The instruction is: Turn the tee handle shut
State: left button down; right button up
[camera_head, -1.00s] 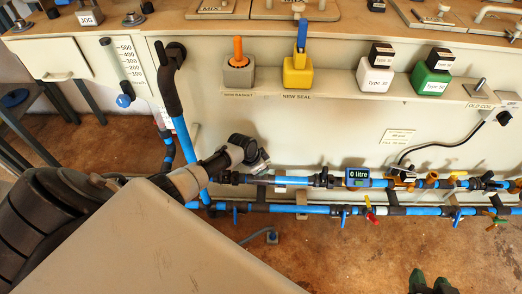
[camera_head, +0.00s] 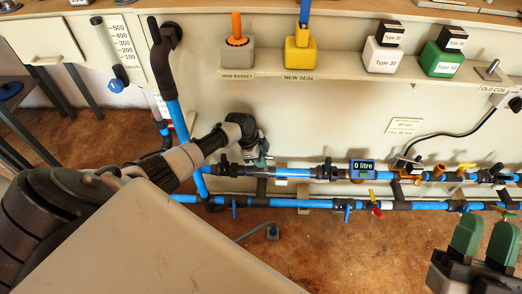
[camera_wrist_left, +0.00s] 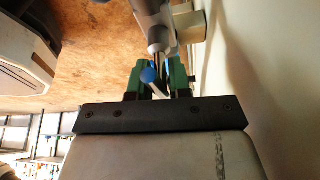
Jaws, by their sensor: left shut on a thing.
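My left gripper (camera_head: 258,160) is at the upper blue pipe (camera_head: 295,173), near its left end. In the left wrist view, the green fingers of the left gripper (camera_wrist_left: 157,76) are closed around a small handle with a round blue end (camera_wrist_left: 148,75), which I take to be the tee handle. A grey-white fitting (camera_wrist_left: 155,35) lies just beyond it. In the head view the wrist and fingers hide the handle, so its angle cannot be told. My right gripper (camera_head: 484,240) is at the lower right, its green fingers apart and empty, away from the pipes.
A lower blue pipe (camera_head: 275,203) with several small valves runs below. A flow meter (camera_head: 362,169) reads 0 litre. A thick dark and blue riser (camera_head: 172,95) stands left of my left wrist. The shelf above holds labelled blocks, including a yellow one (camera_head: 299,55). Floor below is mostly clear.

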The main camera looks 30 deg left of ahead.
dwell(0.4)
pick_arm(q)
jog(key=c, duration=1.1)
grip_release()
jog(key=shift+o, duration=0.2)
